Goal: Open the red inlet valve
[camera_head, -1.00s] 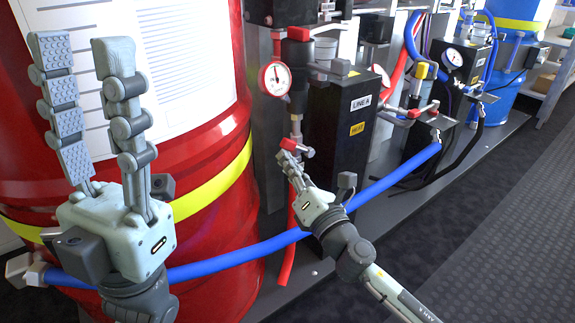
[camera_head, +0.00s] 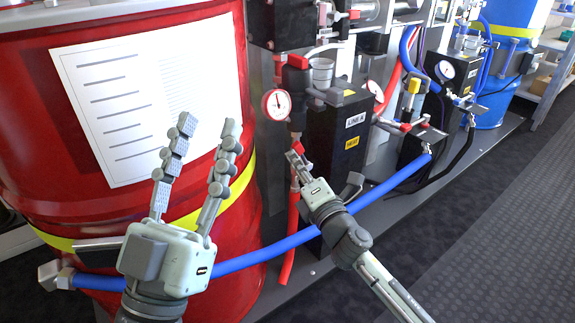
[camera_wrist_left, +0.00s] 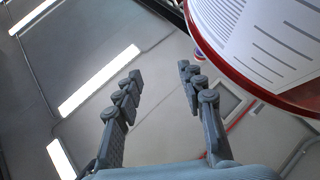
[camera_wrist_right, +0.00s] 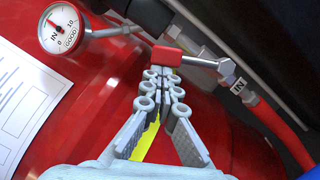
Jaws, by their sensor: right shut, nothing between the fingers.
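The red inlet valve handle (camera_head: 298,147) is on the pipe below the round gauge, left of the black LINE A box. In the right wrist view the handle (camera_wrist_right: 166,56) is a red block in front of the fingertips, with a metal fitting and an IN tag (camera_wrist_right: 238,86) to its right. My right gripper (camera_head: 293,156) is shut and empty. Its fingertips (camera_wrist_right: 160,74) are at the handle's lower edge; I cannot tell whether they touch. My left gripper (camera_head: 209,124) is open and empty, raised in front of the red drum, away from the valve.
The red drum (camera_head: 215,85) with a white sheet fills the left. A gauge (camera_head: 277,104) sits above the valve. The LINE A box (camera_head: 335,140) stands close to its right. A blue hose (camera_head: 265,252) crosses below, and a red hose (camera_head: 290,240) hangs down. Floor at right is clear.

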